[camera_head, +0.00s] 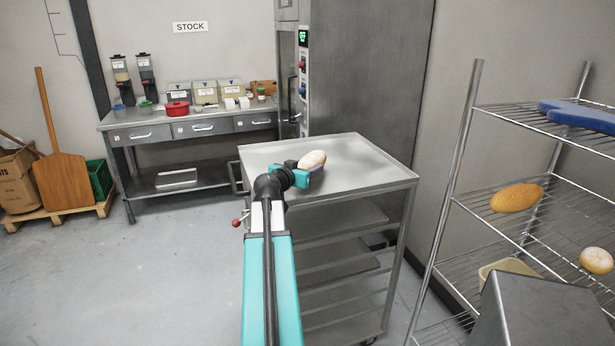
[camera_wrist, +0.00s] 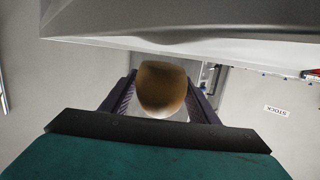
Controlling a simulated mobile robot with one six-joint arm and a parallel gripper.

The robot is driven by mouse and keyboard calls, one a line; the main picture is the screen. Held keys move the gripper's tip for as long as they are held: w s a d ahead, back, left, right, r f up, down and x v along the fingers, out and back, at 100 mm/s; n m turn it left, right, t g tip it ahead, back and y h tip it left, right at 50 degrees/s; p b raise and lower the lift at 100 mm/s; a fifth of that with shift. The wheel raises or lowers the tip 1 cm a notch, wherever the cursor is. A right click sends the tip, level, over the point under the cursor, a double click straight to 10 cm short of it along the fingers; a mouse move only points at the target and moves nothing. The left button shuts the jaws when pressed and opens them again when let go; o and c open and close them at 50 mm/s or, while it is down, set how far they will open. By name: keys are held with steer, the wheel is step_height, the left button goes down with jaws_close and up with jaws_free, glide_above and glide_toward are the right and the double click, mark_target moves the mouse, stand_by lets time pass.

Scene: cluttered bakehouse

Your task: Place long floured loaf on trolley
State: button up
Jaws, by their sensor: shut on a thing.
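The floured loaf (camera_head: 313,159) is pale brown with a whitish dusting. My gripper (camera_head: 308,171) is shut on it in the head view, over the left part of the steel trolley's top (camera_head: 350,173). In the wrist view the loaf (camera_wrist: 162,88) shows end-on between the two dark fingers of my gripper (camera_wrist: 160,105). I cannot tell whether the loaf touches the trolley top. The rest of the trolley top is bare. Its lower shelves show below, partly hidden by my arm.
A wire rack (camera_head: 470,200) at the right holds an orange-brown loaf (camera_head: 516,198), a pale round loaf (camera_head: 596,260) and a blue item (camera_head: 580,115). A steel oven (camera_head: 370,70) stands behind the trolley. A stock bench (camera_head: 150,118) with tubs stands at the back left.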

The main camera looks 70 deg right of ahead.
steer(key=shift+f, duration=0.8)
steer(key=shift+f+p, duration=0.4)
steer(key=shift+f, duration=0.5)
steer(key=shift+f, duration=0.15)
steer(key=o, duration=0.8)
steer(key=shift+r, duration=0.2)
steer(key=shift+a, duration=0.25)
steer(key=b+v, duration=0.2)
steer(key=v, duration=0.6)
steer(key=shift+a, duration=0.25)
steer(key=b+v, duration=0.1)
steer(key=b, duration=0.1)
steer(key=shift+a+b, duration=0.3)
steer(key=shift+b, duration=0.1)
steer(key=shift+w+a+r+b, duration=0.15)
steer(key=shift+a+r+b, duration=0.1)
steer(key=shift+a+b, duration=0.4)
